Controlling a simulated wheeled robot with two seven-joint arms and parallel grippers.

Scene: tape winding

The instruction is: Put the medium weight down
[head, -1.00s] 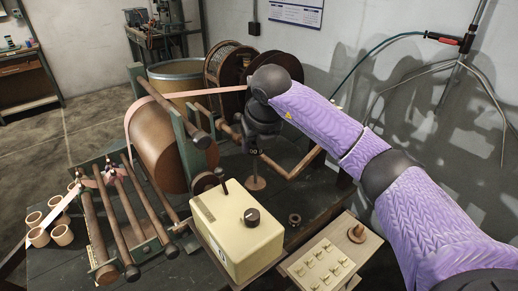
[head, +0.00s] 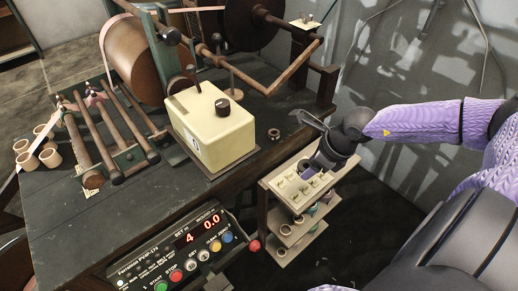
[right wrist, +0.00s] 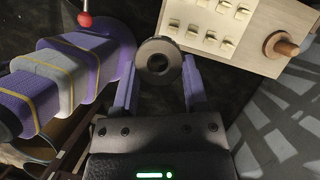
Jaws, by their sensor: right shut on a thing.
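The medium weight (right wrist: 172,55), a dark grey ring with a round hole, sits between the two fingertips of my right gripper (right wrist: 160,70) in the right wrist view. The gripper is shut on it. In the head view my right gripper (head: 318,162) is over the small shelf stand, and the weight cannot be made out there. In the right wrist view the weight overlaps the edge of the stand's top board (right wrist: 205,62), apparently above it; the exact gap cannot be told. My left gripper is not in view.
The shelf stand (head: 268,185) has several small cream pieces on top and items on lower shelves. Another dark ring (head: 274,134) lies on the dark workbench (head: 75,215). A cream control box (head: 212,130) and winding machine stand behind. A red knob (head: 254,246) sticks out nearby.

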